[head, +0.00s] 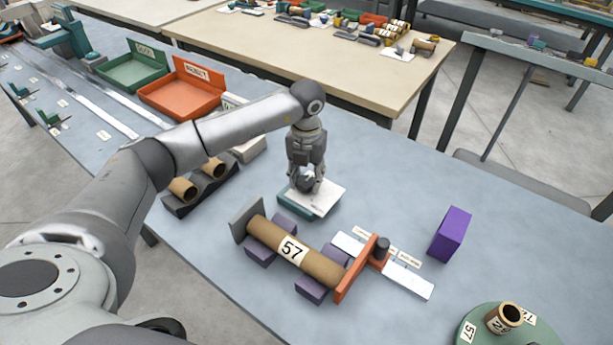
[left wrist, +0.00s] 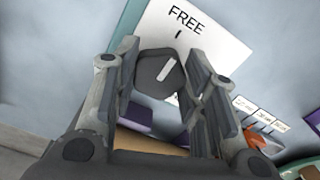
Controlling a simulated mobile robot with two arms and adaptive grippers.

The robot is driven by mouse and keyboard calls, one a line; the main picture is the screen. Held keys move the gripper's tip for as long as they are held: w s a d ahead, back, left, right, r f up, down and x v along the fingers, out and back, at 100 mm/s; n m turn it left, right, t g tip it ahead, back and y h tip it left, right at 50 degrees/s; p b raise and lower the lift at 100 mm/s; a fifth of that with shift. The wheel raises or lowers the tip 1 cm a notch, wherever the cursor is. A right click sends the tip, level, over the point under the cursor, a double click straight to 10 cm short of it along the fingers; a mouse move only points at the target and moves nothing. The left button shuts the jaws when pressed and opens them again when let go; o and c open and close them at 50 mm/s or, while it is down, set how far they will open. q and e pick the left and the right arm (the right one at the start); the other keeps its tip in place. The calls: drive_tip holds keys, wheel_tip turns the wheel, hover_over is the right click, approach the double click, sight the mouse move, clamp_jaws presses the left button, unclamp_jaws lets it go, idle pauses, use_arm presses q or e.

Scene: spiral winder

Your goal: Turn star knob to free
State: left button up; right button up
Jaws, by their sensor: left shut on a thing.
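The star knob (left wrist: 160,76) is a dark grey, rounded knob with a white pointer line, in the left wrist view. It sits on a white plate (left wrist: 218,47) marked FREE with a short tick. The pointer line is tilted clockwise from the tick's direction. My left gripper (left wrist: 160,85) is shut on the knob, one finger at each side. In the head view my left gripper (head: 305,185) points down over the white plate (head: 325,197) on its teal base (head: 291,203), largely hiding the knob. My right gripper is not in view.
A brown tube (head: 315,262) labelled 57 rests on purple blocks, beside an orange upright (head: 350,275). A purple box (head: 450,234) stands to the right. A green turntable (head: 480,325) is at lower right; green (head: 130,72) and orange (head: 180,97) trays are at upper left.

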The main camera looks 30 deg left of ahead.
sight(306, 179)
use_arm(q)
drive_tip(key=o, duration=1)
drive_tip(key=shift+r, duration=0.15)
wheel_tip(306, 179, up, 12)
